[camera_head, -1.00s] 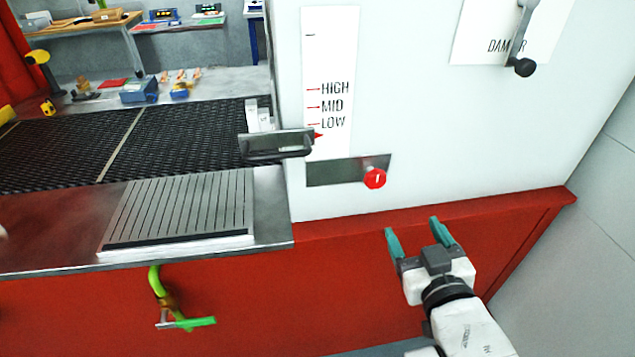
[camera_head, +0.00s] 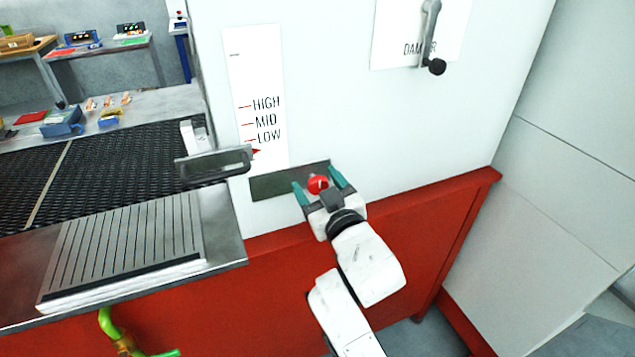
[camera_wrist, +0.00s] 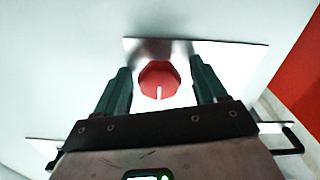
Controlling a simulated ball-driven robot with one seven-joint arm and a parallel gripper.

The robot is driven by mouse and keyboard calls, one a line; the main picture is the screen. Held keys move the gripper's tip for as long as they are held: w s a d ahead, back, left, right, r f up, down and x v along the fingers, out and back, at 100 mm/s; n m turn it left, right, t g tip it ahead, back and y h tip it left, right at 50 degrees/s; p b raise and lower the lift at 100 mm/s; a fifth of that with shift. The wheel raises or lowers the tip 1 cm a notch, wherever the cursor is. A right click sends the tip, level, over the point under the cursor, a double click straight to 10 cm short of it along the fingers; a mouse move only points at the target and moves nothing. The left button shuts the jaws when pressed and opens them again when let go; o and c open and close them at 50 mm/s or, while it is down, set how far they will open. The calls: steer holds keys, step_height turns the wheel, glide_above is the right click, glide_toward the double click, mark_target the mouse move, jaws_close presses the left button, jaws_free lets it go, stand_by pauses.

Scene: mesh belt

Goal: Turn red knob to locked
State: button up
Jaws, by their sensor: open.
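The red knob (camera_head: 317,184) sits on a grey metal plate (camera_head: 270,187) on the white machine wall. In the wrist view the knob (camera_wrist: 160,79) looks octagonal, with a white mark pointing to the lower edge of the picture. My gripper (camera_head: 315,184) is at the knob, with its green fingers on either side of it. In the wrist view my gripper (camera_wrist: 160,84) is open, and a gap shows between each finger and the knob. No locked label is readable.
A grey handle (camera_head: 215,165) juts out left of the plate beside the HIGH, MID, LOW scale (camera_head: 258,100). A damper lever (camera_head: 432,40) is up on the right. A slatted metal plate (camera_head: 125,245) and a dark mesh belt (camera_head: 100,165) lie at left.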

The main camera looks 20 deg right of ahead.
steer(key=shift+w, duration=0.2)
steer(key=c, duration=1.1)
